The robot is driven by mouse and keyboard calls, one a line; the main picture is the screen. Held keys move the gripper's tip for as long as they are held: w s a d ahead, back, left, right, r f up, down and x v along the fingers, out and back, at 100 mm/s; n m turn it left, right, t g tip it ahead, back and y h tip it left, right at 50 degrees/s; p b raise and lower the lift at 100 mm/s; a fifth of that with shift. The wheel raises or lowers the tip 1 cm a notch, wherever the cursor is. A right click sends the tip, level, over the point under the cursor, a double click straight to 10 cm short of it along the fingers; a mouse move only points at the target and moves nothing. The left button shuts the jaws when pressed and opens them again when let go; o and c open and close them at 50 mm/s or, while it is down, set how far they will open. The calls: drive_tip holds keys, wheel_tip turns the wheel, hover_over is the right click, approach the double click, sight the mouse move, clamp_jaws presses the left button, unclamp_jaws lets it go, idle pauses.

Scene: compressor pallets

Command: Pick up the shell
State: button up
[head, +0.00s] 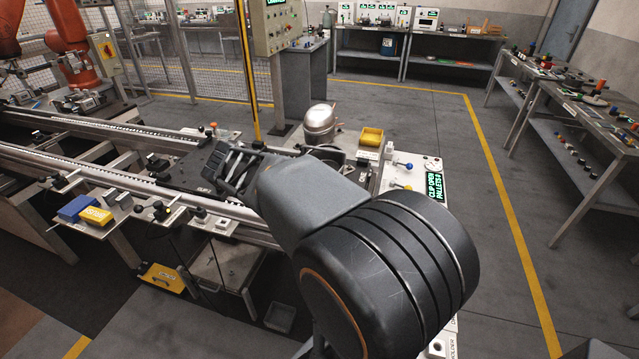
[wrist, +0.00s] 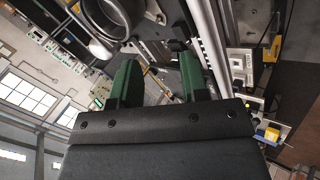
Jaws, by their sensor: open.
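The shell (head: 320,122) is a shiny metal dome on the workbench, right of and behind my gripper (head: 230,168) in the head view. My arm hides part of the bench below it. In the wrist view my gripper (wrist: 160,78) shows two green fingers held apart, with nothing between them. A round metal rim with a dark inside (wrist: 106,45) is at the upper left of the wrist view, apart from the fingers. I cannot tell whether this rim belongs to the shell.
A yellow bin (head: 371,137) stands right of the shell. A lit sign (head: 435,187) is at the bench's right end. The conveyor rail (head: 110,125) runs left. A control panel on a post (head: 277,25) stands behind. Floor to the right is clear up to the side tables (head: 590,100).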

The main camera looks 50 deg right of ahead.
drive_tip(key=w+d+f+n+h+b, duration=0.2)
drive_tip(key=w+d+h+b, duration=0.35)
drive_tip(key=d, duration=0.95)
drive_tip(key=h+p, duration=0.2)
approach(322, 150)
drive_tip(key=shift+g+y, duration=0.25)
drive_tip(key=shift+g, duration=0.05)
drive_tip(key=x, duration=0.4)
drive_tip(key=shift+w+d+r, duration=0.15)
drive_tip(key=shift+d, duration=0.1)
drive_tip(key=shift+p+x, duration=0.5)
drive_tip(key=shift+x, duration=2.6)
drive_tip(key=shift+r, duration=0.1)
drive_tip(key=shift+c, duration=0.5)
clamp_jaws()
drive_tip(key=shift+r, duration=0.2)
